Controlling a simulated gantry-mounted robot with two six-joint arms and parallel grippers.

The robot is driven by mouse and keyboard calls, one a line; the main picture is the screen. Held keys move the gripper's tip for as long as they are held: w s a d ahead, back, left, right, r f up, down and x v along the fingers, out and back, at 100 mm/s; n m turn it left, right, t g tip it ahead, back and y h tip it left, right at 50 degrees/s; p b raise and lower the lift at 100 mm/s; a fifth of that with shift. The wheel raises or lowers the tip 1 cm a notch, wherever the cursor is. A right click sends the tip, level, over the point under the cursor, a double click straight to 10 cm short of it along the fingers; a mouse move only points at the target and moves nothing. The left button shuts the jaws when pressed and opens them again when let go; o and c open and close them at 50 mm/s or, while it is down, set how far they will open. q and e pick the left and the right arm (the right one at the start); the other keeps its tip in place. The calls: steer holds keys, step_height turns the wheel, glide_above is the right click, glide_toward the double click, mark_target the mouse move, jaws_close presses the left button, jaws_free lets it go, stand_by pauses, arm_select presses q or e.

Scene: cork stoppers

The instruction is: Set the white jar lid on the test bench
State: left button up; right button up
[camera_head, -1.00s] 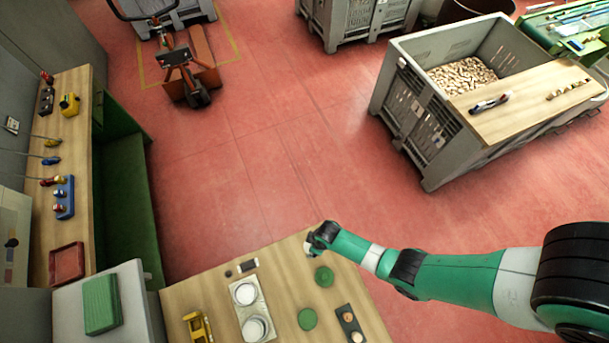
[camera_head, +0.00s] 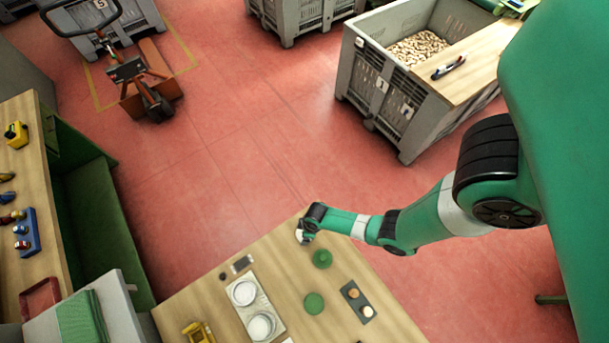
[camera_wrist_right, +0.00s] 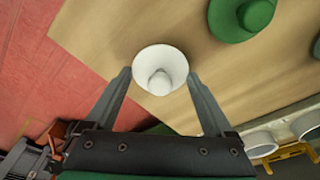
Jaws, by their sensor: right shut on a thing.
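The white jar lid (camera_wrist_right: 150,58), a round disc with a raised knob, sits between the fingertips of my right gripper (camera_wrist_right: 159,75) in the wrist view. The right gripper is shut on it. In the head view my right gripper (camera_head: 304,233) is over the far corner of the near wooden table (camera_head: 215,298), with a bit of white at its tip. A long wooden bench (camera_head: 35,150) stands at the left; I cannot tell which surface is the test bench. My left gripper is not in view.
The near table holds green lids (camera_head: 322,259), a tray with white round pieces (camera_head: 243,292), a dark tray (camera_head: 357,299) and a yellow item (camera_head: 197,333). A grey crate of corks (camera_head: 400,95) and a pallet truck (camera_head: 140,85) stand beyond open red floor.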

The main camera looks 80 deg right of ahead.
steer(key=shift+f, duration=0.7)
steer(key=shift+r, duration=0.2)
steer(key=shift+f, duration=0.2)
steer(key=o, duration=1)
steer(key=shift+r, duration=0.1)
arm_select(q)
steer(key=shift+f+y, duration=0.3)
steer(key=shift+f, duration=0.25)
arm_select(e)
steer(key=shift+o, duration=0.2)
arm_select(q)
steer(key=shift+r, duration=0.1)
arm_select(e)
steer(key=shift+r, duration=0.1)
steer(key=r+p, duration=0.5)
steer(key=s+r+p, duration=0.1)
steer(key=r+p, duration=0.1)
steer(key=shift+r, duration=0.3)
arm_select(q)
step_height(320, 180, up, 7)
arm_select(e)
steer(key=shift+s+f, duration=0.1)
